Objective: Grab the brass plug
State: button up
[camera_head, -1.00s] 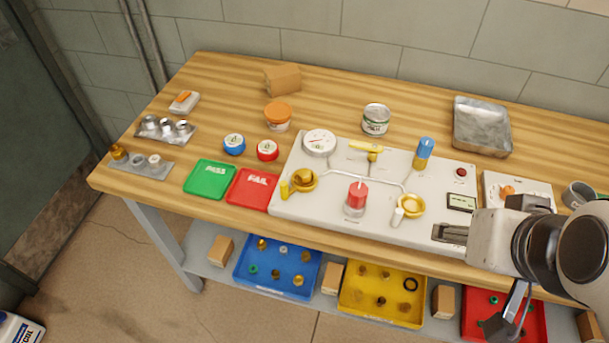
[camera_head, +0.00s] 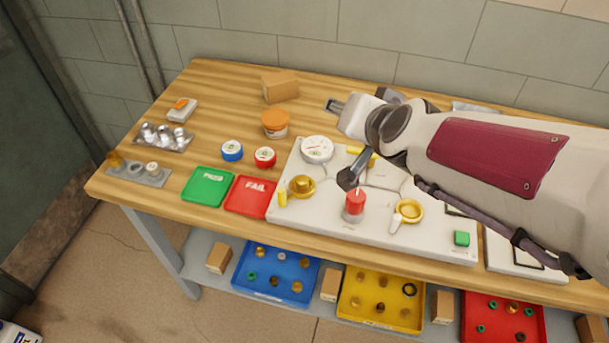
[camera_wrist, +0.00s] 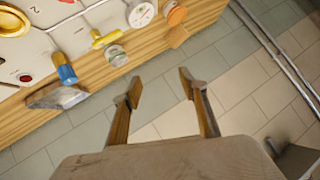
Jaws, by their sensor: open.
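A brass plug (camera_head: 116,160) stands at the left end of a grey holder (camera_head: 140,175) at the table's left edge, beside a grey and a pale plug. It is outside the wrist view. My gripper (camera_head: 334,105) is well to the right of it, over the back of the table. In the wrist view, the two fingers (camera_wrist: 160,90) are apart with nothing between them; wall and floor tiles show behind. Small brass-coloured fittings (camera_head: 294,258) also lie in the blue bin on the lower shelf, so which piece is meant is not certain.
A second holder with silver pieces (camera_head: 163,137) stands behind the plug holder. Green (camera_head: 207,187) and red (camera_head: 250,195) trays lie between it and the white valve panel (camera_head: 320,220). An orange-lidded tub (camera_head: 275,123) and cardboard box (camera_head: 281,86) stand at the back. The wall is close behind the table.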

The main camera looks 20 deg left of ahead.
aim_at(298, 184)
jog(key=w+a+f+m+t+h, duration=0.3)
jog(key=w+a+f+h, duration=0.1)
jog(key=a+f, duration=0.65)
jog(key=s+f+h, duration=0.1)
jog(key=s+a+f+h, duration=0.1)
jog(key=s+f, duration=0.1)
jog(key=s+a+f+h, duration=0.1)
jog(key=s+f, duration=0.1)
jog(key=shift+s+a+m+t, duration=0.2)
jog(key=shift+s+m+t, duration=0.1)
jog(key=shift+m, duration=0.1)
jog(key=s+f+h, duration=0.1)
jog(key=s, duration=0.1)
jog(key=s+f+h, duration=0.1)
jog(key=s, duration=0.2)
jog(key=s+f+h, duration=0.1)
jog(key=s+h, duration=0.1)
jog(key=s, duration=0.1)
jog(key=shift+s+d+f+t, duration=0.1)
jog(key=shift+s+d+t, duration=0.15)
jog(key=shift+t, duration=0.15)
jog(key=shift+w, duration=0.1)
jog(key=shift+x, duration=1.25)
jog(key=shift+w, duration=0.1)
jog(key=shift+x, duration=2.55)
